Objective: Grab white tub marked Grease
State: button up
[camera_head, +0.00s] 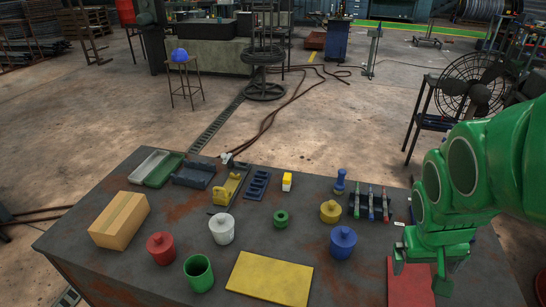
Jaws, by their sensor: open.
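A white tub (221,231) with a lid and a small knob stands upright on the dark worktable (120,185), left of centre. Any marking on it is too small to read. My green gripper (424,270) is open and empty at the right of the table, above or beside a red mat (410,282). It is well to the right of the white tub and apart from it.
Around the white tub are a red tub (160,249), an open green cup (198,274), a yellow mat (270,279) and a yellow holder (227,188). A cardboard box (119,220) is at left. A blue tub (342,243) and yellow tub (330,211) stand between gripper and white tub.

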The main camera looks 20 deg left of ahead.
jog(key=w+a+f+n+t+y, duration=0.1)
jog(key=w+a+n+t, duration=0.15)
jog(key=w, duration=0.45)
jog(key=w+a+f+n+t, duration=0.1)
jog(key=w+a, duration=0.2)
jog(key=w, duration=0.4)
jog(key=w+a+f+n+t+y, duration=0.1)
jog(key=w+a+f+n+t, duration=0.15)
jog(key=w, duration=0.45)
jog(key=w+a+f+n+y, duration=0.2)
jog(key=w+a+y, duration=0.15)
jog(key=a, duration=0.55)
jog(key=n+g+y, duration=0.7)
jog(key=n+y, duration=0.1)
jog(key=y, duration=0.2)
send_near(224, 222)
jog(key=x, duration=0.4)
jog(key=shift+s+a, duration=0.15)
jog(key=shift+a, duration=0.25)
jog(key=shift+x, duration=3.9)
jog(key=shift+r, duration=0.1)
jog(key=shift+c, duration=0.3)
